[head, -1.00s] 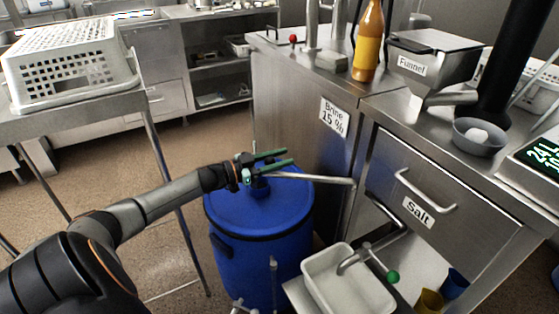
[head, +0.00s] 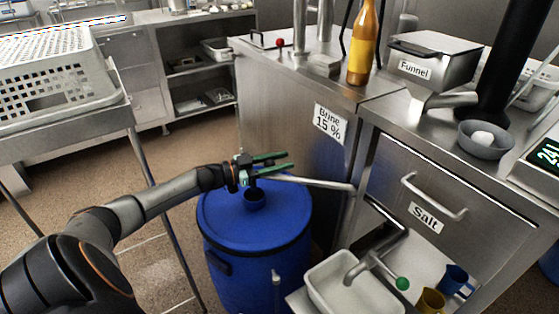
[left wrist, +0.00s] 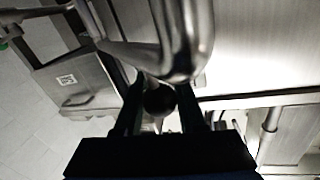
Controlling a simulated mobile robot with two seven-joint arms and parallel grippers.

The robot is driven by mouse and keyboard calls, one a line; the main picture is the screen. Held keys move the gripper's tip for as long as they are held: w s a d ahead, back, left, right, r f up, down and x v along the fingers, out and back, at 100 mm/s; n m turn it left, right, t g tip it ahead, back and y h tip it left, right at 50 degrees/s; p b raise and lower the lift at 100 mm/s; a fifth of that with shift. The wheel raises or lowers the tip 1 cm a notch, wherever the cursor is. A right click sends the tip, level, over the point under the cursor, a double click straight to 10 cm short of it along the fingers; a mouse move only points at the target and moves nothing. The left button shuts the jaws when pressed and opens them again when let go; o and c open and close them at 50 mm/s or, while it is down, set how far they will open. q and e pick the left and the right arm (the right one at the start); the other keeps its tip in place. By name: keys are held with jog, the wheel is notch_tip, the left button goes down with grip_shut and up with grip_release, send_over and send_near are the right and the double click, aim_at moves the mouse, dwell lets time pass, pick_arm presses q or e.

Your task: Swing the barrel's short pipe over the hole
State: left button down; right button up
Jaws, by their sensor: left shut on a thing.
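The blue barrel (head: 255,262) stands on the floor in front of the steel cabinet. Its hole, a dark round opening with a raised blue rim (head: 253,201), is in the lid. The short steel pipe (head: 318,183) comes from the cabinet side and runs left to my left gripper (head: 276,163). That gripper has green fingers and is shut on the pipe near its free end, just above and behind the hole in the picture. Its fingers hide the pipe's tip. The left wrist view shows shiny bent pipe (left wrist: 180,40) close to the dark fingers (left wrist: 160,108). My right gripper is not in view.
A white perforated basket (head: 62,75) sits on a steel stand at the left. A white basin (head: 345,288) and a green-tipped tap (head: 372,264) are at the barrel's lower right. The salt drawer handle (head: 432,197) juts out. Open floor lies left of the barrel.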

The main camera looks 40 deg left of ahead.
pick_arm(q)
jog(key=shift+w+a+r, duration=0.15)
jog(key=shift+a+r, duration=0.05)
jog(key=c, duration=0.9)
grip_release()
jog(key=shift+c, duration=0.2)
jog(key=o, duration=0.4)
jog(key=shift+w+d+f, duration=0.1)
jog(key=shift+o, duration=0.2)
